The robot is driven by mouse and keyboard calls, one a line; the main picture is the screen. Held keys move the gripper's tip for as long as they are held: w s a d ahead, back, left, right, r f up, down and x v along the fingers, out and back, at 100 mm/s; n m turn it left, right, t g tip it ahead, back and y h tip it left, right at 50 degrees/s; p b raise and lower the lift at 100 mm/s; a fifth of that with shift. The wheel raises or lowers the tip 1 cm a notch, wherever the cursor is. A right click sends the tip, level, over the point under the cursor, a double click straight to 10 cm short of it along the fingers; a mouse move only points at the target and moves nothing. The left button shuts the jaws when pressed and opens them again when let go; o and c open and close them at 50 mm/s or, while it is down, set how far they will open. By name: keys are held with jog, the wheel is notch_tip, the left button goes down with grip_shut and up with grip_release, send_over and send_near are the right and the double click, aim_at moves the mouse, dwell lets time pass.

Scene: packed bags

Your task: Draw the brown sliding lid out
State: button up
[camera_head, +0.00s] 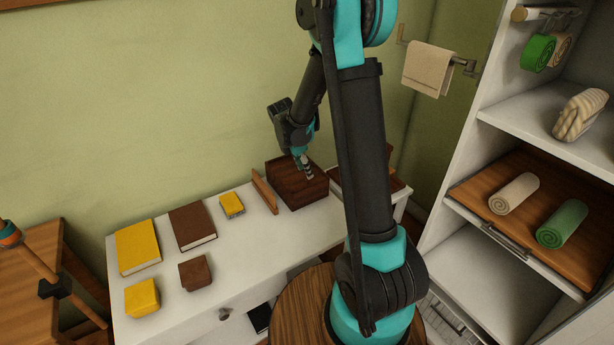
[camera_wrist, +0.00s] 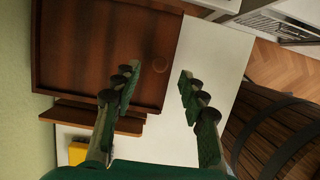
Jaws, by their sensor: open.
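A dark brown wooden box (camera_head: 297,190) stands near the right part of the white cabinet top. Its flat brown lid (camera_wrist: 95,45) fills the upper left of the wrist view, inside a thin raised rim. A round finger mark (camera_wrist: 161,65) shows near the lid's right end. My gripper (camera_head: 306,166) is over the box top in the head view. In the wrist view my gripper (camera_wrist: 158,78) is open with nothing between its fingers. The left finger overlaps the lid in the picture and the right one shows against the white top. Contact with the lid cannot be told.
A light brown board (camera_head: 264,191) stands upright just left of the box. Yellow and brown books or blocks (camera_head: 193,226) lie further left on the white cabinet top (camera_head: 240,250). Another brown item (camera_head: 396,184) is partly hidden behind my arm. A shelf unit (camera_head: 520,125) stands at right.

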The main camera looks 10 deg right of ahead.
jog(key=shift+x, duration=2.1)
grip_shut()
jog(key=s+d, duration=0.4)
jog(key=s, duration=0.6)
jog(key=s+d, duration=0.4)
jog(key=s, duration=0.7)
jog(key=shift+s+d, duration=0.2)
jog(key=shift+d, duration=0.2)
dwell(2.8)
jog(key=shift+r, duration=0.1)
